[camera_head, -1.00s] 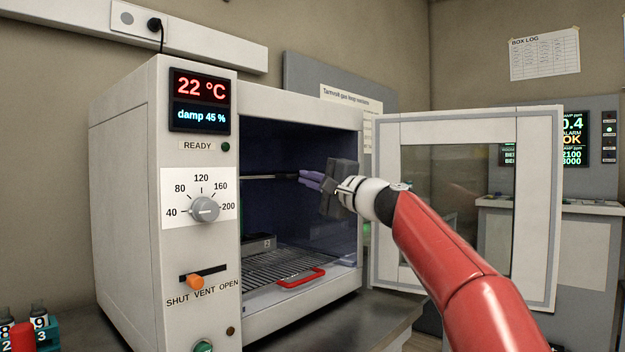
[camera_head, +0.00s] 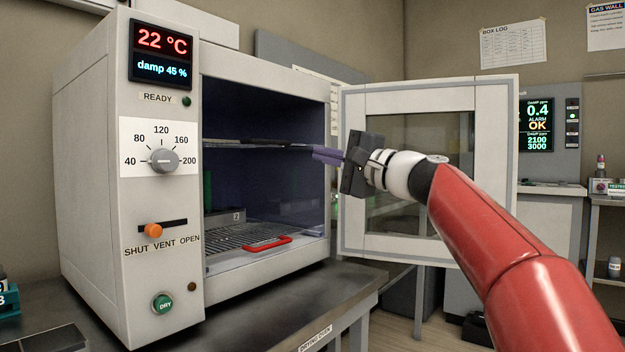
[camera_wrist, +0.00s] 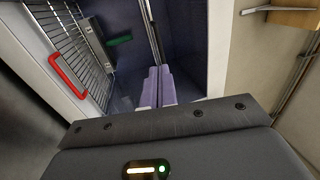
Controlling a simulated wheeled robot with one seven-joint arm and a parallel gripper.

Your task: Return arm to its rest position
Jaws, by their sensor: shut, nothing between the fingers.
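My gripper (camera_head: 328,156) is at the end of my red arm, at the mouth of the drying oven (camera_head: 80,180). Its purple fingers are together with nothing between them, and they point left into the open chamber. In the wrist view the fingers (camera_wrist: 157,86) lie side by side, pointing at the dark blue interior. The oven door (camera_head: 495,170) stands swung open to the right, behind my gripper and forearm. My fingers are near the end of the upper shelf (camera_head: 250,144); I cannot tell whether they touch it.
A wire rack (camera_head: 225,238) with a red handle (camera_head: 267,244) sits low in the oven, and a box marked 2 (camera_head: 224,221) stands at its back. A dark bench (camera_head: 300,305) carries the oven. A gas panel (camera_head: 550,135) stands at the right. The floor right of the bench is partly clear.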

